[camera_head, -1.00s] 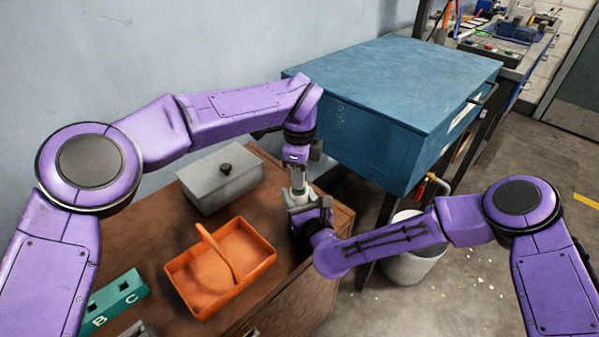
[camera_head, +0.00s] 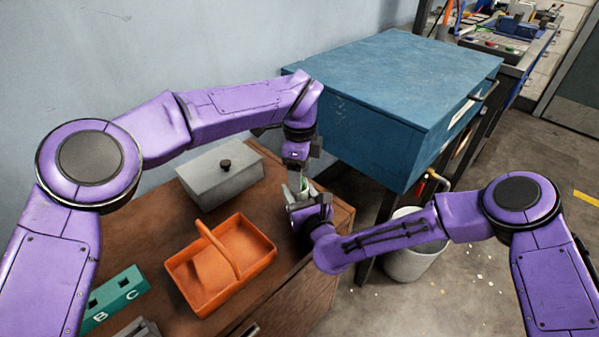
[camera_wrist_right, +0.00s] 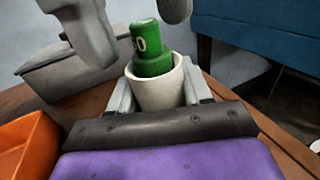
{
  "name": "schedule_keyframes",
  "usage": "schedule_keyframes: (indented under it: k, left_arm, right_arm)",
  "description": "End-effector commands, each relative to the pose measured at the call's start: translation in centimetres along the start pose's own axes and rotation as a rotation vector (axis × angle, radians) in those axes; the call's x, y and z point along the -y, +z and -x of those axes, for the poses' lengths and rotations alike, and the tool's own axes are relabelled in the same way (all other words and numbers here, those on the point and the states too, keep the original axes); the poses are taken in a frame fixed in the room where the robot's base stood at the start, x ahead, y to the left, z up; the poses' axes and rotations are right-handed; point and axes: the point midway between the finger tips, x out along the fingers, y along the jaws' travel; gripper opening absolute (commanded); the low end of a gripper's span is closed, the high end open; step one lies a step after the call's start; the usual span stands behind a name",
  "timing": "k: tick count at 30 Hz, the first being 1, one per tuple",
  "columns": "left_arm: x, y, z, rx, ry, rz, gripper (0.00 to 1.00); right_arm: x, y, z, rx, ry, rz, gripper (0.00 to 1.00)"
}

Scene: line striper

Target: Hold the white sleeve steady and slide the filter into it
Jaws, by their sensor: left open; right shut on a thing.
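The white sleeve (camera_wrist_right: 158,90) is upright between the fingers of my right gripper (camera_wrist_right: 155,100), which is shut on it. The green filter (camera_wrist_right: 151,52) stands in the sleeve's mouth, tilted slightly, with its top and a pale marking showing above the rim. Its lower end is hidden inside. In the head view my right gripper (camera_head: 300,193) is over the bench's right end, and the filter (camera_head: 307,184) is a small green patch. My left gripper (camera_head: 297,160) is just above, open; its fingers show apart beside and above the filter in the wrist view (camera_wrist_right: 130,22).
An orange basket (camera_head: 222,262) with a handle, a grey lidded box (camera_head: 222,178) and a teal lettered block (camera_head: 115,297) are on the brown bench (camera_head: 180,225). A blue cabinet (camera_head: 395,85) stands close behind right. A white bucket (camera_head: 408,262) is on the floor.

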Motion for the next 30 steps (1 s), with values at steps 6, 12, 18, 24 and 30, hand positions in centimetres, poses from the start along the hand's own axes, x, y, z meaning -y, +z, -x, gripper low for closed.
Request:
schedule_keyframes:
  k: [6, 12, 18, 24, 30]
  left_arm:
    - [0.0, 0.0, 1.9, 0.000, -0.003, 0.000, 0.67]
    - [0.0, 0.0, 3.6, 0.001, -0.002, 0.000, 0.67]
    - [0.0, 0.0, 5.2, 0.001, -0.002, 0.000, 0.67]
    - [0.0, 0.0, 6.5, 0.000, -0.001, -0.001, 0.67]
    - [0.0, 0.0, 6.6, 0.000, 0.000, -0.001, 0.67]
  right_arm:
    - [0.0, 0.0, 0.0, 0.000, 0.000, 0.000, 0.17]
    - [0.0, 0.0, 0.0, 0.000, 0.000, 0.000, 0.17]
    - [0.0, 0.0, 0.0, 0.000, 0.000, 0.000, 0.17]
    - [0.0, 0.0, 0.0, 0.000, 0.000, 0.000, 0.17]
    - [0.0, 0.0, 0.0, 0.000, 0.000, 0.000, 0.17]
